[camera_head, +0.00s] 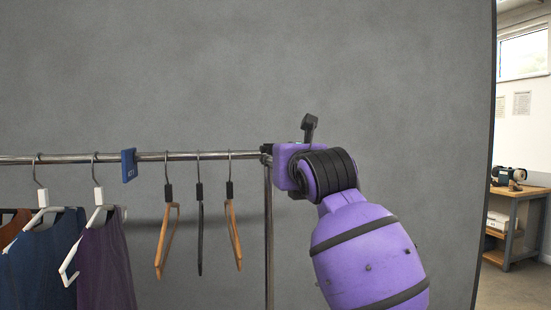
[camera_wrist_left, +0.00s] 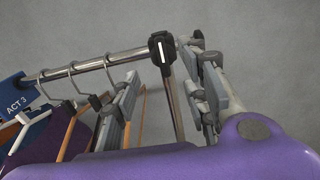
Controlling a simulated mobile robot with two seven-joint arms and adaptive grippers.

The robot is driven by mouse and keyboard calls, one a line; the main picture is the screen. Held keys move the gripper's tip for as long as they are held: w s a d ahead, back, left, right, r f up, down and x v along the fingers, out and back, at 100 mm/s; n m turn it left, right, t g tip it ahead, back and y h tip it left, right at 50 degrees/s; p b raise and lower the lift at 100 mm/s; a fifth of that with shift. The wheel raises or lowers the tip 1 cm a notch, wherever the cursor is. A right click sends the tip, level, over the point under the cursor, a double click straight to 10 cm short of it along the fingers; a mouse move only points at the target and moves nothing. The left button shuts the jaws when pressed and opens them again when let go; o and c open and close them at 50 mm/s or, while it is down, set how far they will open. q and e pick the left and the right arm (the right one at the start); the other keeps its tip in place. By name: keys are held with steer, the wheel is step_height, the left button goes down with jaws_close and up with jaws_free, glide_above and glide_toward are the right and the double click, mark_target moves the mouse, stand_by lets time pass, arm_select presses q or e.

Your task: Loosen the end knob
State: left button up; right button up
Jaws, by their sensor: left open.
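The end knob (camera_wrist_left: 162,47) is black with a white line. It sits where the chrome rail (camera_wrist_left: 112,59) meets its upright post (camera_wrist_left: 174,100). In the head view a small dark fitting (camera_head: 266,150) shows at the same rail end, partly covered by my purple wrist. My left gripper (camera_wrist_left: 166,82) is open and empty. In the wrist view its grey fingers stand on either side of the post, with the knob between and beyond them; I see no contact. The fingers are hidden behind the wrist in the head view. My right gripper is not in view.
Bare hangers (camera_head: 200,215) hang from the rail left of the post, close to my left finger in the wrist view. A blue sign (camera_head: 129,165) and dark garments (camera_head: 105,260) hang further left. A grey wall (camera_head: 400,80) stands behind. A workbench (camera_head: 520,190) is far right.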

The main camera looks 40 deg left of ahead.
arm_select(q)
steer(key=p+x, duration=0.1)
steer(key=x, duration=0.5)
steer(key=shift+w+a, duration=0.2)
steer(key=shift+a, duration=0.2)
jaws_close()
